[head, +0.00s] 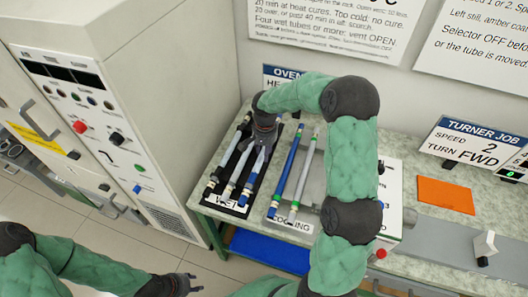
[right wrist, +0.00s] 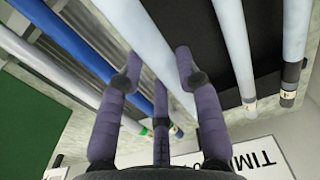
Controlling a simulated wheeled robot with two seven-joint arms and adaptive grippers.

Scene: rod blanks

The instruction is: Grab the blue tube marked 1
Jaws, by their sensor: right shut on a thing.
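A blue tube (head: 287,165) lies in the cooling rack (head: 270,212), beside a grey tube (head: 304,170). No number can be read on either. Several pale tubes lie in the dark wet rack (head: 212,200). My right gripper (head: 262,145) is over the upper part of the wet rack.
A grey oven cabinet (head: 140,60) with knobs and buttons stands left of the bench. Right of the racks are an orange pad (head: 445,195), a turner sign (head: 470,145) and a grey rail (head: 450,235). My right arm hides part of the bench.

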